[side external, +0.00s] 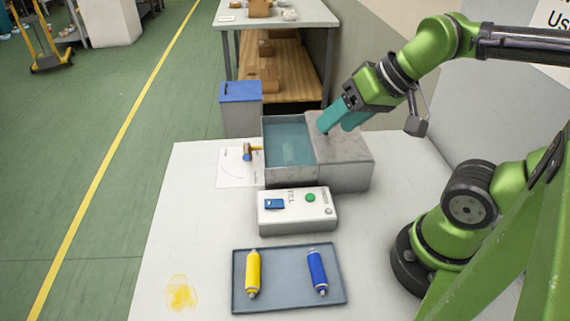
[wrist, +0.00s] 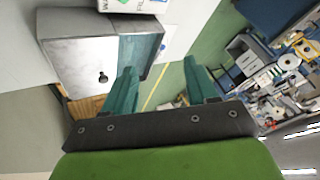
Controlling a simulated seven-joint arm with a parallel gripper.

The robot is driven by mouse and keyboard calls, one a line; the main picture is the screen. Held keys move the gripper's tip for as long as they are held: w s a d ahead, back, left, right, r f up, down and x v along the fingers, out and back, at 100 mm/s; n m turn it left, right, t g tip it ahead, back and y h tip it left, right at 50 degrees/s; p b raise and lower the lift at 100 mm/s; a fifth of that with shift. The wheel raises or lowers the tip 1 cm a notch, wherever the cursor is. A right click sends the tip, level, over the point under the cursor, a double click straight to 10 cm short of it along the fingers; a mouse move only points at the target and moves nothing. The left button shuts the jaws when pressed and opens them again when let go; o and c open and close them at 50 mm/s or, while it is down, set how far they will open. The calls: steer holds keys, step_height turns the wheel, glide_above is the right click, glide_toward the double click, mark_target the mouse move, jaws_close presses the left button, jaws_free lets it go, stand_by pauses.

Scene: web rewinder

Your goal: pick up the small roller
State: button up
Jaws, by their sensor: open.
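Two roller-like cylinders lie in the shallow grey tray at the front of the table: a yellow one (side external: 253,273) on the left and a blue one (side external: 318,271) on the right. A smaller yellow and blue piece (side external: 248,152) sits on the white marked sheet left of the water tank. I cannot tell for certain which is the small roller.
The water tank (side external: 268,171) with its grey block (side external: 345,160) stands mid-table. A control box (side external: 298,222) with a green button is between the tank and the tray (side external: 285,303). A blue-lidded bin (side external: 240,108) stands behind. The table's left front is clear apart from a yellow stain (side external: 181,293).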

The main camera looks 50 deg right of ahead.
steer(key=w+d+f+m+g+h, duration=0.1)
steer(key=w+d+f+m+g, duration=0.15)
steer(key=w, duration=0.55)
steer(key=w+d+f+m+g+h, duration=0.1)
steer(key=w+d+f+g, duration=0.25)
steer(key=w, duration=0.45)
steer(key=m+g, duration=0.1)
steer(key=m, duration=0.1)
glide_above(289, 152)
steer(key=shift+n, duration=0.25)
steer(key=f, duration=0.8)
steer(key=shift+s+a+f, duration=0.15)
steer(key=shift+a+f, duration=0.1)
steer(key=shift+f, duration=0.1)
steer(key=shift+w+d+f, duration=0.15)
steer(key=shift+f, duration=1.45)
steer(key=shift+w+d+f, duration=0.1)
steer(key=shift+d+f, duration=0.05)
steer(key=shift+f, duration=1.4)
jaws_close()
